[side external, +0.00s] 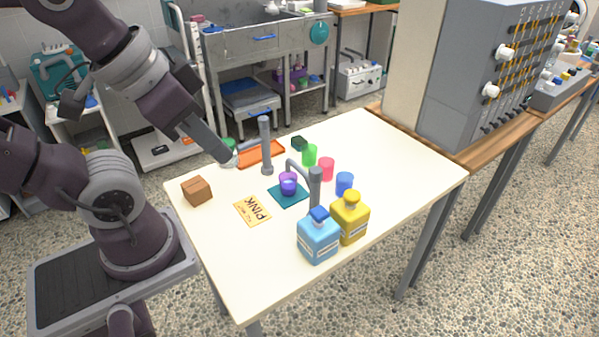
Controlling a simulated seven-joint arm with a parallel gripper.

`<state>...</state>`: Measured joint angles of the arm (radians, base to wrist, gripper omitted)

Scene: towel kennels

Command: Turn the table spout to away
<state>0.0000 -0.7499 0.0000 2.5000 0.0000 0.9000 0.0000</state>
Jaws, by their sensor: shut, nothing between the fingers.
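A grey post (265,150) stands at the back left of the white table (390,210), with a short spout arm that seems to point left towards my gripper. A second grey post with a bent spout (300,170) stands nearer the middle; its outlet is over or beside a purple cup (288,185) on a teal mat (291,197). I cannot tell which is the table spout. My gripper (232,160) is shut and empty, pointing down to the right, close to the back-left post's spout. Whether it touches the spout is unclear.
An orange tray (262,154) lies behind the back-left post. Green (310,155), pink (326,169) and blue (345,184) cups stand right of the spouts. Blue (319,238) and yellow (350,220) bottles stand in front. A brown block (197,190) and a "PINK" card (252,211) lie left.

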